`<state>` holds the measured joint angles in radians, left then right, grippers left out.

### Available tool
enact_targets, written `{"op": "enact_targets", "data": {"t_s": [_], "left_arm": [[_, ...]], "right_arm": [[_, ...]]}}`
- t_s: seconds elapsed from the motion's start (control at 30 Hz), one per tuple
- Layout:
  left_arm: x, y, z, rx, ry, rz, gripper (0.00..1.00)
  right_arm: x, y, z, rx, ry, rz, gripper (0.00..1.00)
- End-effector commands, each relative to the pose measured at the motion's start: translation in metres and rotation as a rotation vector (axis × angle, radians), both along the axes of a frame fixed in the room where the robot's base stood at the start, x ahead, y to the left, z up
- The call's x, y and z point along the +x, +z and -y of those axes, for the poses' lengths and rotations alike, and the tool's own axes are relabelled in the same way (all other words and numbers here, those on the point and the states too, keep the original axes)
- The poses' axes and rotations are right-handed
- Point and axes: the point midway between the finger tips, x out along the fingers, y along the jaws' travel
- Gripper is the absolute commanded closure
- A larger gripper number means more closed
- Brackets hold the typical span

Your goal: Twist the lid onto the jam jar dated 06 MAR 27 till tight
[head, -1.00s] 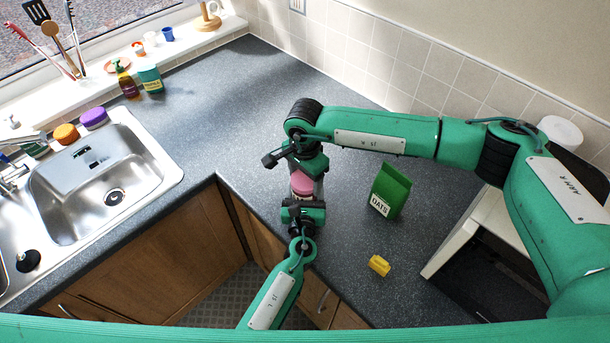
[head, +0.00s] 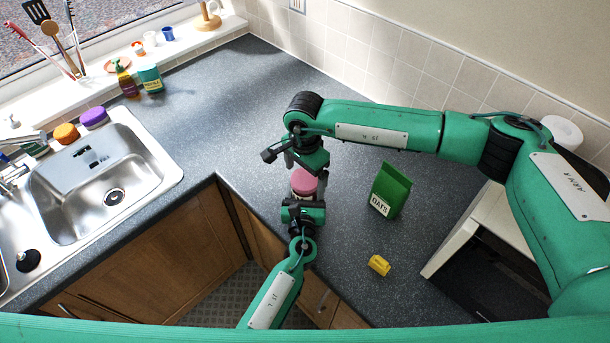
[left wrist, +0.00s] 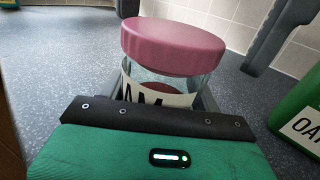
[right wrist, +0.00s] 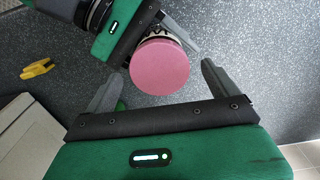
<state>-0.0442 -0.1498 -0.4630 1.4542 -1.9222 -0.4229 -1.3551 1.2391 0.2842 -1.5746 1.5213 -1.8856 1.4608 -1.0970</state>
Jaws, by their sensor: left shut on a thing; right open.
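The jam jar (left wrist: 175,90) is clear glass with a white label, of which only large black letters show; no date is readable. The pink lid (left wrist: 173,45) sits on its mouth and also shows from above in the right wrist view (right wrist: 159,66). I cannot tell how tight it is. My left gripper (head: 303,203) is shut on the jar's body and holds it upright at the counter. My right gripper (head: 305,168) is open just above the lid. In the right wrist view its fingers stand on either side of the lid, apart from it.
A green oats packet (head: 390,190) stands right of the jar, and a small yellow object (head: 379,265) lies nearer the front. The counter beyond the jar is clear.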

Motion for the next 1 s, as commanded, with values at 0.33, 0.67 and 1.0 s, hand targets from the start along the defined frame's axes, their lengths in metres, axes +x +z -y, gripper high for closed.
{"op": "enact_targets", "data": {"t_s": [0.33,0.67,1.0], "left_arm": [[0.0,0.0,0.0,0.0,0.0,0.001,0.99],[0.0,0.0,0.0,0.0,0.0,0.0,0.99],[0.0,0.0,0.0,0.0,0.0,0.0,0.18]], "right_arm": [[0.0,0.073,0.0,0.001,0.002,0.002,0.09],[0.0,0.104,0.0,0.001,0.001,-0.001,0.09],[0.0,0.104,0.0,0.001,0.001,-0.001,0.09]]}}
